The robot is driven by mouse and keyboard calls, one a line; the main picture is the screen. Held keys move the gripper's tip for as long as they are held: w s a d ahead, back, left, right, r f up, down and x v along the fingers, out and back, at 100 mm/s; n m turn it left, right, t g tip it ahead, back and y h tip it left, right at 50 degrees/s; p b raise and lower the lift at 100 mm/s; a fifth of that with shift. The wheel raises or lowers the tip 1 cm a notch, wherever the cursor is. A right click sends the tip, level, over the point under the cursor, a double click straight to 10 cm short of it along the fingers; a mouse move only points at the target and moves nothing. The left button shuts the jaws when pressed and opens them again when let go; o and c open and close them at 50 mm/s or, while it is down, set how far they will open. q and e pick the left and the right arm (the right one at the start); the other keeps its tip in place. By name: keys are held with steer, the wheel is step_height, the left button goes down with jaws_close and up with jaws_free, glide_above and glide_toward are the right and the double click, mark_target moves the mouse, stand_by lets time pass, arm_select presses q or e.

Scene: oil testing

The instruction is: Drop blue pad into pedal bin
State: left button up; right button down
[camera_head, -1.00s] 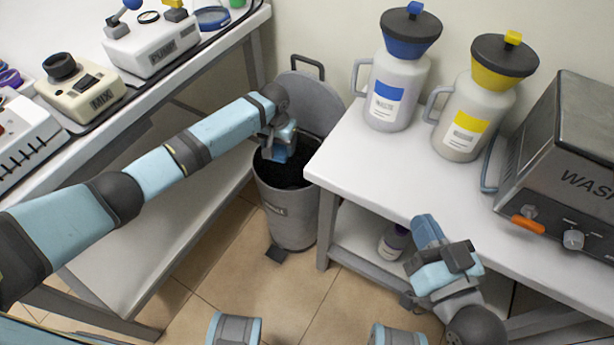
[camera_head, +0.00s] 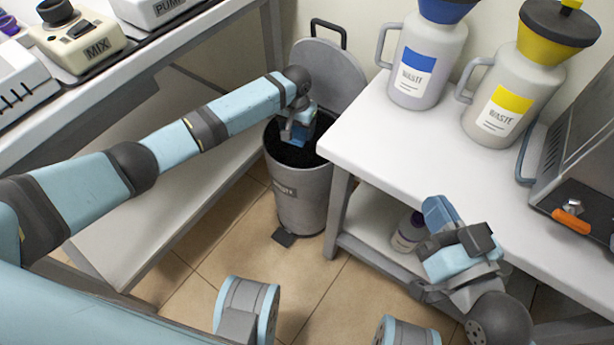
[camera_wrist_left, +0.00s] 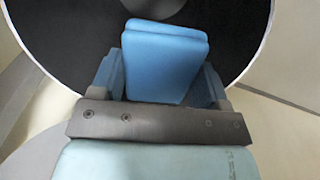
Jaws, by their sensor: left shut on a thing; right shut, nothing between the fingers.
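The blue pad (camera_wrist_left: 164,62) is between the fingers of my left gripper (camera_head: 298,130), which is shut on it. In the head view, this gripper points down into the mouth of the grey pedal bin (camera_head: 300,200). The bin's round lid (camera_head: 338,78) stands open at the back. In the left wrist view, the pad is over the bin's dark inside, within the pale rim (camera_wrist_left: 262,45). The pad is hard to make out in the head view. My right gripper (camera_head: 437,212) is shut and empty, in front of the white table on the right.
The white table (camera_head: 395,165) beside the bin carries blue-topped (camera_head: 425,65) and yellow-topped (camera_head: 508,95) waste jugs and a grey machine (camera_head: 590,160). A bottle (camera_head: 408,232) stands on its lower shelf. A bench with devices (camera_head: 78,35) is at left. The floor before the bin is clear.

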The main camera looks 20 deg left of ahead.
steer(key=shift+f, duration=0.15)
arm_select(q)
steer(key=o, duration=1)
steer(key=shift+r+p, duration=2.85)
steer(key=shift+r, duration=4)
arm_select(e)
steer(key=shift+s+d+r+m+t+h, duration=0.15)
steer(key=shift+r+t, duration=0.2)
steer(key=shift+r, duration=0.6)
steer(key=shift+w+d+r+m+t+h, duration=0.15)
steer(key=shift+r+t, duration=0.25)
steer(key=shift+r, duration=0.55)
steer(key=shift+s+d+r+t, duration=0.1)
steer(key=shift+d+r+t, duration=0.2)
steer(key=shift+r, duration=0.65)
steer(key=shift+a, duration=0.1)
